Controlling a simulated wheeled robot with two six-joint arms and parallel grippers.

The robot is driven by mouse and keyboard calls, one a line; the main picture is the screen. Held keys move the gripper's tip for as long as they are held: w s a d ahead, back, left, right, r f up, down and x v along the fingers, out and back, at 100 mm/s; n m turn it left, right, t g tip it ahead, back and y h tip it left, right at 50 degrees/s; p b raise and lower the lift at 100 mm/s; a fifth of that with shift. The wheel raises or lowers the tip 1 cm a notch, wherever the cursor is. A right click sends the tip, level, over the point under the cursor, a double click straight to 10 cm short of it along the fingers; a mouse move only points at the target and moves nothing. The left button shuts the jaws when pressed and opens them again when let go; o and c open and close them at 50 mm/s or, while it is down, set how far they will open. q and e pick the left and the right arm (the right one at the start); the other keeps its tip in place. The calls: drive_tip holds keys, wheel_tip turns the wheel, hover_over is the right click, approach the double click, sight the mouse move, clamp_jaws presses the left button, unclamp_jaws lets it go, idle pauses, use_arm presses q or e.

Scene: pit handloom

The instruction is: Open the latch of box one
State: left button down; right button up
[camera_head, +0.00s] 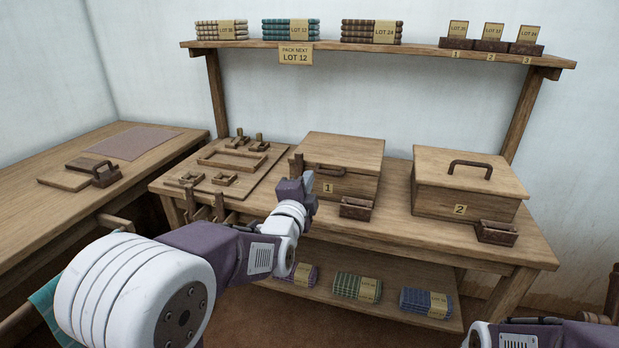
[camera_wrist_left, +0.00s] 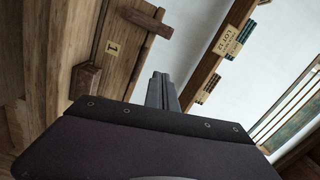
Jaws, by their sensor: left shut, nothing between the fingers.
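Box one (camera_head: 352,150) is a closed wooden box with a flat lid and a "1" label on its front; its front also shows in the left wrist view (camera_wrist_left: 95,42). A dark curved bar (camera_head: 328,169) runs along the upper front, and a dark upright piece (camera_head: 298,163) stands at the front's left end. I cannot tell which is the latch. My left gripper (camera_head: 309,179) is shut and empty just in front of box one's left part. Its fingers show together in the left wrist view (camera_wrist_left: 161,90), apart from the bar (camera_wrist_left: 146,22). My right gripper is out of view.
Box two (camera_head: 468,182) stands closed to the right, with a handle on its lid. Small dark trays (camera_head: 356,208) (camera_head: 497,232) sit before the boxes. A board with wooden frames (camera_head: 225,165) lies left. A shelf (camera_head: 380,48) with cloth stacks crosses above.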

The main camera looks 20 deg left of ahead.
sight(299, 170)
use_arm(q)
drive_tip(key=shift+w+a+f+b, duration=0.25)
drive_tip(key=shift+w+a, duration=0.35)
drive_tip(key=shift+w, duration=1.25)
drive_tip(key=shift+w+a+f+b, duration=0.1)
drive_tip(key=shift+w+a+b, duration=0.45)
drive_tip(key=shift+w, duration=1.35)
drive_tip(key=shift+w+a+f+b, duration=0.15)
drive_tip(key=shift+w+a, duration=0.55)
drive_tip(key=shift+w, duration=1.15)
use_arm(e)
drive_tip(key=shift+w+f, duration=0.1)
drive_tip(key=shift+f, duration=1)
use_arm(q)
drive_tip(key=shift+r, duration=0.1)
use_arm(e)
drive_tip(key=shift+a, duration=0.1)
